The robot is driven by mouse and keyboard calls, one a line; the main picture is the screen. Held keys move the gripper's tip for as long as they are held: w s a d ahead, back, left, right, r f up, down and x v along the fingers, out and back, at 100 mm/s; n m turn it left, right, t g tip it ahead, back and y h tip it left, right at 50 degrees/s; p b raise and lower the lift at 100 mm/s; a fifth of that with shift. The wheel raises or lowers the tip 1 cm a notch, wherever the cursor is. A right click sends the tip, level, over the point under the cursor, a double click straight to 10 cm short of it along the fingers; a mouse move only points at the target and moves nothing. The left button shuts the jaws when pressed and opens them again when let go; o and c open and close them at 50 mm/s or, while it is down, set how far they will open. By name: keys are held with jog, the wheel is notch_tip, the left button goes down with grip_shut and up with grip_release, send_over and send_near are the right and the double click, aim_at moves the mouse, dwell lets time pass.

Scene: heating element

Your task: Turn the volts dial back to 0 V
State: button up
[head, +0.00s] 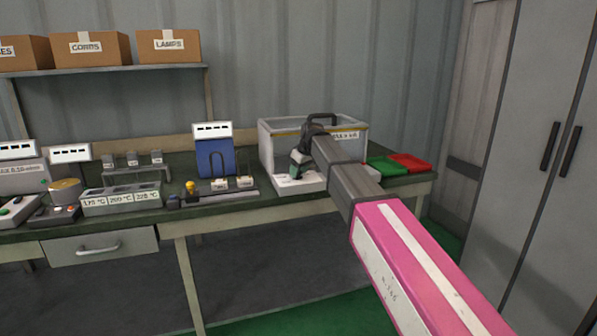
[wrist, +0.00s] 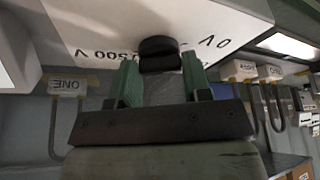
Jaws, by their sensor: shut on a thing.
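The volts dial (wrist: 159,46) is a dark round knob on a white panel (wrist: 225,15), seen upside down in the wrist view. A "0 V" mark lies to its right and a "1500 V" mark to its left. I cannot make out a pointer on the knob. My gripper (wrist: 160,70) has its green fingers on either side of the knob and is shut on it. In the head view my gripper (head: 297,162) is at the white unit (head: 290,184) on the bench, and my arm and gripper hide the dial.
A grey bin (head: 275,150) stands right behind the unit. Green (head: 388,170) and red (head: 412,162) trays lie to its right. A blue stand (head: 205,158) and a rail with small parts (head: 240,193) are to the left. Tall cabinets (head: 535,150) stand at the right.

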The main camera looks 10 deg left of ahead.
dwell(0.4)
jog(key=o, duration=0.9)
jog(key=v, duration=1.1)
jog(key=shift+w, duration=0.1)
